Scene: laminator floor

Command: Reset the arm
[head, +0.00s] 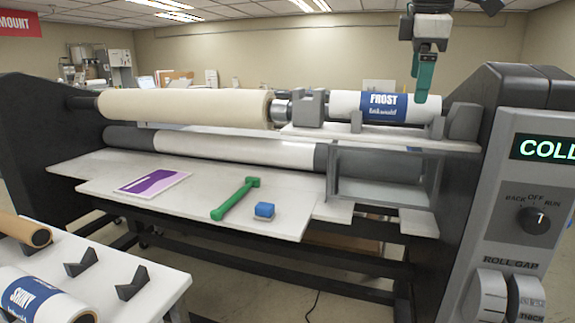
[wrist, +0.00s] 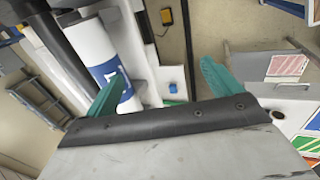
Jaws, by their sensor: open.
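My gripper (head: 424,75) hangs at the upper right of the head view, above the right end of the roll labelled FROST (head: 345,104). Its green fingers point down. In the wrist view my gripper (wrist: 160,90) shows two green fingers spread apart with nothing between them. The FROST roll (wrist: 92,45) lies beyond the left finger there, its blue label partly behind that finger. Whether the finger touches the roll is hard to tell; it looks apart from it in the head view.
The laminator's cream roll (head: 185,106) lies left of FROST. Its feed table (head: 130,190) holds a purple sheet (head: 153,183), a green tool (head: 235,199) and a blue block (head: 264,210). A control panel (head: 540,165) stands right. A side table with a SHINY roll (head: 40,300) is front left.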

